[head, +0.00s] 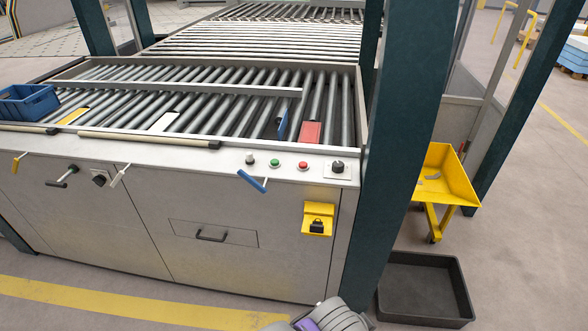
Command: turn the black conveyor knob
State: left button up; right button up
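A round black knob (338,166) sits on a pale plate at the right end of the control strip on the conveyor's front edge. It stands to the right of a red button (303,166), a green button (274,163) and a pale grey button (250,160). Another black knob (99,180) is on the cabinet front at the left. Neither gripper shows. A grey and purple part of my own body is at the bottom edge, well below the knob, and nothing touches the knob.
The roller conveyor (200,88) carries a blue bin (28,102) and a red block (311,132). A blue lever (253,181) juts from the front. A yellow padlock box (318,219) hangs below the knob. A dark green post (392,150) stands close right; a black tray (424,288) lies on the floor.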

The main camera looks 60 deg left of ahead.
aim_at(338, 167)
jog(key=j+u, duration=0.1)
jog(key=u, duration=1.55)
